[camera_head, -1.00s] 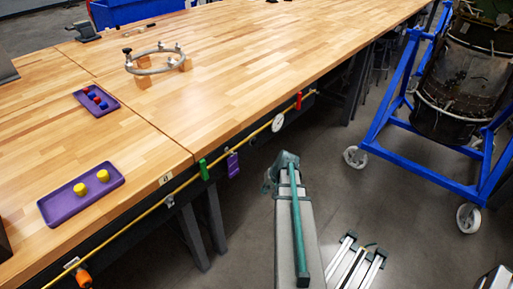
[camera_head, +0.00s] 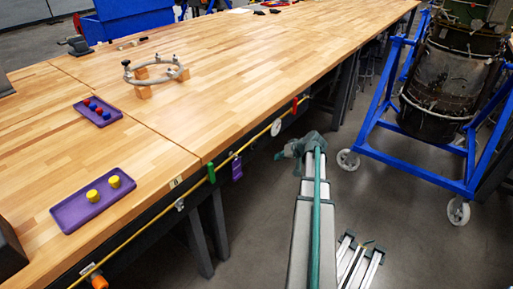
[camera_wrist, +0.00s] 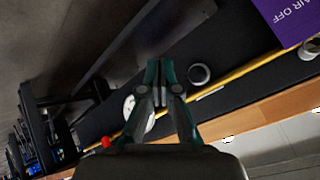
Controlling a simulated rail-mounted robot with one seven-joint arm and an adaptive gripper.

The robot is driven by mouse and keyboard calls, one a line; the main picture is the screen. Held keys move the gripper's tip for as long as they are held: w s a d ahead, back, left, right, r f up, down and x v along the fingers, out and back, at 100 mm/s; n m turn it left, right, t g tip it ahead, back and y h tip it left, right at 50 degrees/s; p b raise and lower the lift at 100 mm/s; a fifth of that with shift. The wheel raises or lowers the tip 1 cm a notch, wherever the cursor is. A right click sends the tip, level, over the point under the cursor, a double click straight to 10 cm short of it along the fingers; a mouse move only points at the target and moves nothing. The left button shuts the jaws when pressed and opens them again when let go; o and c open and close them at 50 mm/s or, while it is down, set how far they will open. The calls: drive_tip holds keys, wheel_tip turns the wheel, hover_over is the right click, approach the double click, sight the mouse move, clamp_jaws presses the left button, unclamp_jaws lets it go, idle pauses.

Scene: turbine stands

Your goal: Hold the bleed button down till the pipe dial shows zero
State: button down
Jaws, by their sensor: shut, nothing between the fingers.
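The pipe dial (camera_head: 277,127) is a small white disc on the yellow pipe (camera_head: 150,226) along the bench's front edge. In the wrist view the dial (camera_wrist: 130,106) is partly hidden behind my fingers, and its reading cannot be made out. A round piece with a pale rim and dark centre (camera_wrist: 199,74), possibly the bleed button, sits beside the yellow pipe, right of my fingertips and apart from them in the picture. My gripper (camera_wrist: 159,64) is shut and empty, pointing at the dark bench front. In the head view my gripper (camera_head: 289,151) is just off the bench edge, below the dial.
A purple tag (camera_head: 237,169) reads "AIR OFF" in the wrist view (camera_wrist: 289,18). A green handle (camera_head: 211,173) and red handle (camera_head: 294,105) are on the pipe. A blue wheeled stand (camera_head: 410,165) is at right.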

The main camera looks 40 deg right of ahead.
sight(255, 146)
drive_tip(key=shift+w, duration=0.1)
drive_tip(key=w+a+p, duration=0.1)
drive_tip(key=w+a, duration=0.1)
drive_tip(key=w, duration=0.6)
drive_tip(key=shift+a, duration=0.35)
drive_tip(key=shift+w, duration=0.2)
idle(1.1)
drive_tip(key=shift+w+a, duration=0.1)
drive_tip(key=shift+w, duration=0.2)
drive_tip(key=shift+w+a, duration=0.15)
drive_tip(key=shift+w, duration=0.3)
idle(0.8)
drive_tip(key=shift+s, duration=0.1)
idle(2.2)
drive_tip(key=shift+s+d+b, duration=0.25)
drive_tip(key=shift+s+b, duration=0.1)
drive_tip(key=shift+s, duration=0.4)
